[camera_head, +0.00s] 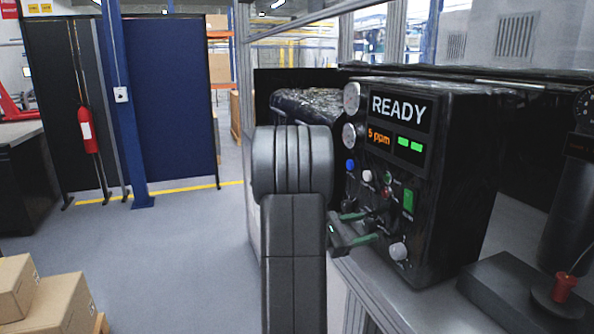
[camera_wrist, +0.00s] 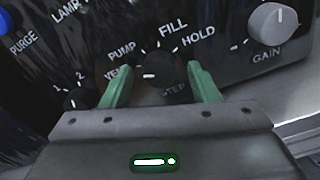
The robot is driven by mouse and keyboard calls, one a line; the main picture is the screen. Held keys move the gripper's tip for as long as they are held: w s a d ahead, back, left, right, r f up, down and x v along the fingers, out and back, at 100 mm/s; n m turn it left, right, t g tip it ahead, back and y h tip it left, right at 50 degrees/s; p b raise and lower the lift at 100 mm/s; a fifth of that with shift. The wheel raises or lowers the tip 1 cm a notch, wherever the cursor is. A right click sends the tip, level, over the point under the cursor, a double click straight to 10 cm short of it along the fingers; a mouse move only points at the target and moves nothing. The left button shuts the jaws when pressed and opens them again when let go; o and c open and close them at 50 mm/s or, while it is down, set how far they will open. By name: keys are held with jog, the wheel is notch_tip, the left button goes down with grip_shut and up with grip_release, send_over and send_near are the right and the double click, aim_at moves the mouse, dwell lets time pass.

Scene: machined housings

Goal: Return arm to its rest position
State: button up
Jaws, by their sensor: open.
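My gripper (camera_head: 360,227) is at the front panel of a black control box (camera_head: 465,190), its arm rising in front of the panel's left side. In the wrist view my gripper (camera_wrist: 160,88) has its two green fingers apart. A dark selector knob (camera_wrist: 158,68) lies between them, ringed by labels such as PUMP, FILL, HOLD and STEP. The fingers stand to either side of the knob; I cannot tell whether they touch it. The box's display (camera_head: 399,122) reads READY and 5 ppm, with two green bars.
A grey GAIN knob (camera_wrist: 268,24) and a blue PURGE button (camera_wrist: 8,20) flank the selector. A dark block with a red-capped part (camera_head: 564,287) stands right of the box. Cardboard boxes (camera_head: 55,305) are at lower left. Open floor (camera_head: 170,255) lies left of the arm.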

jog(key=m+b, duration=0.1)
jog(key=m, duration=0.2)
jog(key=shift+m, duration=0.4)
jog(key=m, duration=0.7)
jog(key=shift+r, duration=0.1)
jog(key=shift+m+p, duration=0.4)
jog(key=shift+m, duration=0.6)
jog(key=shift+s+a, duration=0.1)
